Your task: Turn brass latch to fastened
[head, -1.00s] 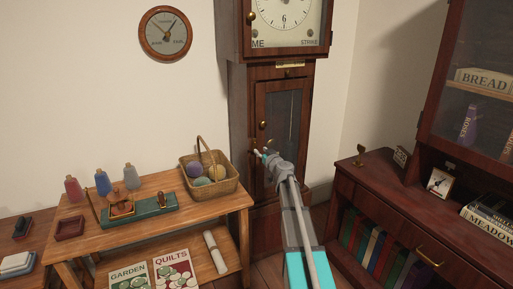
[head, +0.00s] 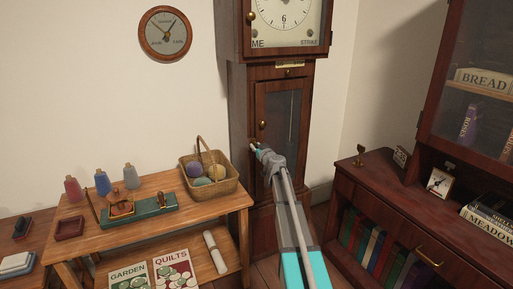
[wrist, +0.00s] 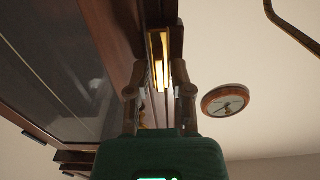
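The brass latch (wrist: 158,62) shows in the wrist view as a bright, narrow upright strip on the wooden edge of the clock case, beside the glazed door. My gripper (wrist: 159,68) has its two fingers apart, one on each side of the strip, with visible gaps; I cannot tell how far beyond the tips the strip lies. In the head view my gripper (head: 255,146) reaches the left edge of the tall clock's lower door (head: 283,118), below its round brass knob (head: 263,125). My gripper largely hides the latch there.
A wooden table (head: 150,231) with a yarn basket (head: 232,186) stands close left of my arm. A dark cabinet (head: 420,217) stands at right. A round dial (head: 165,34) hangs on the wall. Open floor shows between table and cabinet.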

